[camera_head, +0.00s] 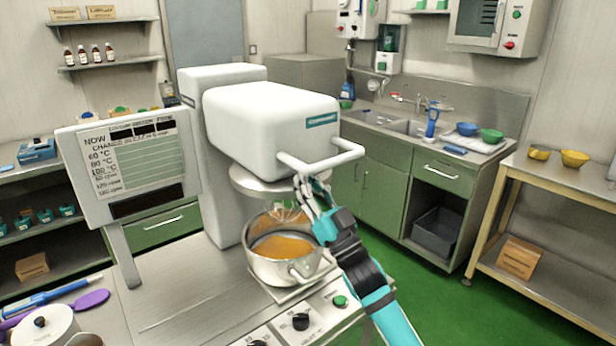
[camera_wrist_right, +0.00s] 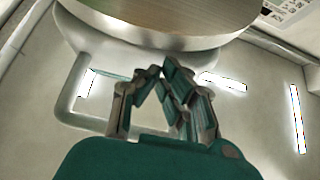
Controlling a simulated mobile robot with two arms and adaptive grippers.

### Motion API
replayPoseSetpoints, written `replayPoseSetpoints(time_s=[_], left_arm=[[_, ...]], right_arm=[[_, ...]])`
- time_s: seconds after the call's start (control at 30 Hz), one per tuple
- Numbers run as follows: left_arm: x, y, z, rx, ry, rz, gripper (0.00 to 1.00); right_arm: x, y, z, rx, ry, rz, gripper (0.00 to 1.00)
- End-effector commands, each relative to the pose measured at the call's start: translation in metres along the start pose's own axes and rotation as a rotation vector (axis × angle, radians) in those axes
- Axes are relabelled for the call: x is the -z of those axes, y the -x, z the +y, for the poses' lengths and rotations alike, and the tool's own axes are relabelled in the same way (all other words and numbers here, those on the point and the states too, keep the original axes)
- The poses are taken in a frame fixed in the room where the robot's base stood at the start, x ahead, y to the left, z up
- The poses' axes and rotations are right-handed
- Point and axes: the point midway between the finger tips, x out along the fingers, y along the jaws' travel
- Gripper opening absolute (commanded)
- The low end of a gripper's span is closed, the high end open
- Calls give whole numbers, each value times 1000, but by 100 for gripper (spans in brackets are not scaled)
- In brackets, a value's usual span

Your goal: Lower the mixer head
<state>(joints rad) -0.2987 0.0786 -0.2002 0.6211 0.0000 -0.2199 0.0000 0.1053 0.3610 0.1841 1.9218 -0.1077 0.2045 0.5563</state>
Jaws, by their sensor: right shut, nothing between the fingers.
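The white mixer head (camera_head: 270,118) stands above the steel kettle (camera_head: 262,268), with a gap between them. A round steel disc (camera_head: 262,189) sits under the head, and a wire whisk (camera_head: 288,214) hangs below it at the kettle's mouth. The kettle holds an orange mass (camera_head: 284,246). A white handle bar (camera_head: 322,164) juts from the front of the head. My right gripper (camera_head: 305,184) is shut and empty, just below the handle. In the right wrist view, its fingertips (camera_wrist_right: 161,74) are close to the handle (camera_wrist_right: 68,98); contact cannot be told. My left gripper is out of view.
A panel with a recipe sheet (camera_head: 128,166) stands left of the mixer. Knobs (camera_head: 300,321) and a green button (camera_head: 340,300) are on the counter front. A purple spoon (camera_head: 88,301) and a pot (camera_head: 45,330) lie at left. Green floor is open at right.

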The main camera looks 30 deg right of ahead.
Motion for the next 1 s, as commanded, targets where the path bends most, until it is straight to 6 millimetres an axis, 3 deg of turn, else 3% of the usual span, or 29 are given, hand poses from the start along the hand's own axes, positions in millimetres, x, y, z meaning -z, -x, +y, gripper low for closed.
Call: replayPoseSetpoints(time_s=[0.27,0.7,1.0], left_arm=[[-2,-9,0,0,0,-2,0],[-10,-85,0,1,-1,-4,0],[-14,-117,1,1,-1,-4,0]], right_arm=[[-10,8,0,0,0,-2,0],[-98,76,0,-3,-4,-16,0],[-137,107,0,-3,-2,-14,0]])
